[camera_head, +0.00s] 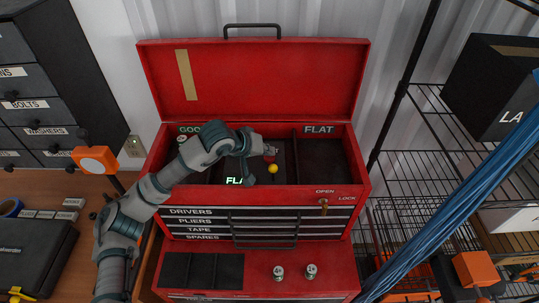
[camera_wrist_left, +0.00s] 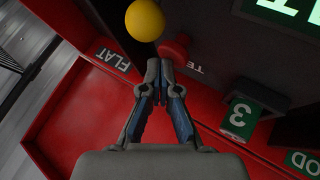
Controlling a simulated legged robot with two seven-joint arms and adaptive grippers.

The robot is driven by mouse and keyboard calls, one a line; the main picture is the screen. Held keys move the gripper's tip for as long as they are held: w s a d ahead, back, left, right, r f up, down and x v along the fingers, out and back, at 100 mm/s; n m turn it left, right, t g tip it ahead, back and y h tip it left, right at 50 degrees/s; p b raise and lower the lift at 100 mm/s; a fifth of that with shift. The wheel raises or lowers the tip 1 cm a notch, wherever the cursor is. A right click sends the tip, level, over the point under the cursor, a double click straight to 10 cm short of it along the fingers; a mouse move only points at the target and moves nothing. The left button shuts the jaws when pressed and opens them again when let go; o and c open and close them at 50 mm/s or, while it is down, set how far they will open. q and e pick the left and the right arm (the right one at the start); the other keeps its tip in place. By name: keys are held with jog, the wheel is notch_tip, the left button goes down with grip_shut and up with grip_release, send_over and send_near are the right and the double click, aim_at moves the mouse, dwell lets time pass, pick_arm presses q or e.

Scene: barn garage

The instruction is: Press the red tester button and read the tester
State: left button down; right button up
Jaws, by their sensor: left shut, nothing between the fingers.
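The tester sits inside the open red toolbox, with its red button (camera_head: 270,158) beside a yellow ball (camera_head: 273,169). Its lit green display (camera_head: 235,180) shows "FLA" in the head view; my arm hides what may follow. In the left wrist view the display (camera_wrist_left: 285,10) is cut off by the frame. My left gripper (camera_head: 266,149) is shut and empty, its fingertips (camera_wrist_left: 160,66) right at the red button (camera_wrist_left: 175,48). I cannot tell whether they touch it. The yellow ball (camera_wrist_left: 145,20) is just beyond. A battery marked 3 (camera_wrist_left: 240,118) is beside the gripper. My right gripper is not in view.
The toolbox lid (camera_head: 260,85) stands open behind. The FLAT compartment (camera_head: 320,160) at right looks empty; the GOOD one is at left, partly behind my arm. Two batteries (camera_head: 278,272) (camera_head: 311,272) stand on the lower red surface. A wire rack (camera_head: 425,140) stands at right.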

aim_at(268, 158)
pick_arm(q)
jog(key=shift+r, duration=0.65)
jog(key=shift+r+p, duration=1.3)
jog(key=shift+r, duration=1.25)
jog(key=shift+f, duration=0.15)
